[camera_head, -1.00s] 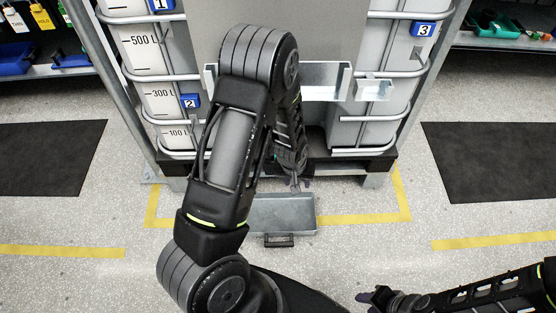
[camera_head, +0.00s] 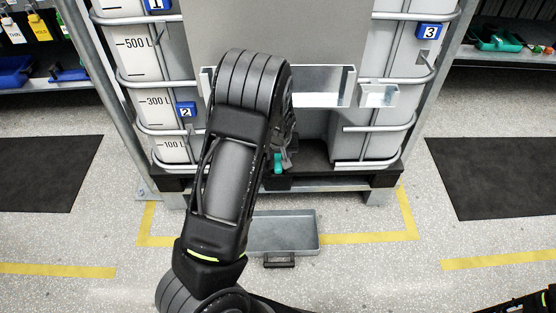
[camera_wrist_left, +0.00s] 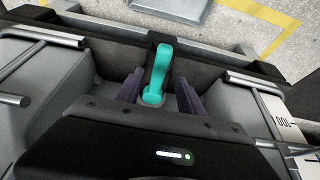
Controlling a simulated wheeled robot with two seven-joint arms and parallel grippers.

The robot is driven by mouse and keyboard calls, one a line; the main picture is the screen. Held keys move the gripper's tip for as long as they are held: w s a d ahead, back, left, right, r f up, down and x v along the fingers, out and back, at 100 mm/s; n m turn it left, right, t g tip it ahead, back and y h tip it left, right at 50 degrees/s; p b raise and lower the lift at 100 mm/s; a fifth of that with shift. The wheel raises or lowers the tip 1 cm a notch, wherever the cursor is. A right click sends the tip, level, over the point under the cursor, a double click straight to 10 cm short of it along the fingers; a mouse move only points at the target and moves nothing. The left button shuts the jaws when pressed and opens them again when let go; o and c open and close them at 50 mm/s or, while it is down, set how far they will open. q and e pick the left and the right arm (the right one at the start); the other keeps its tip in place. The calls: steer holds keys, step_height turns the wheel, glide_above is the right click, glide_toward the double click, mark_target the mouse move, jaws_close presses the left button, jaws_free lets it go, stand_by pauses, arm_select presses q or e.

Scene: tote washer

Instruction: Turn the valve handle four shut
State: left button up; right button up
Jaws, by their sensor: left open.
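A teal valve handle (camera_head: 278,163) shows low at the front of the tank, just below my left wrist. In the left wrist view the teal handle (camera_wrist_left: 159,68) stands out from the valve, its long end toward the floor tray. My left gripper (camera_wrist_left: 158,94) is open, with one dark finger on each side of the handle's base and visible gaps between. In the head view my left arm mostly covers this gripper (camera_head: 284,146). No number four plate is visible, so I cannot confirm the handle's number. My right gripper is out of view.
A caged white tank (camera_head: 160,88) with plates 1, 2 and 3 stands ahead. A metal shelf tray (camera_head: 325,98) juts out above the valve. A grey drip tray (camera_head: 290,232) lies on the floor inside yellow tape. Dark mats (camera_head: 500,175) lie either side.

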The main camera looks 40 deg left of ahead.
mark_target(278, 160)
arm_select(q)
steer(key=b+x, duration=0.1)
steer(key=x, duration=0.3)
steer(key=shift+w+a+f, duration=0.1)
steer(key=shift+f, duration=0.25)
steer(key=shift+c, duration=0.3)
jaws_close()
stand_by(0.8)
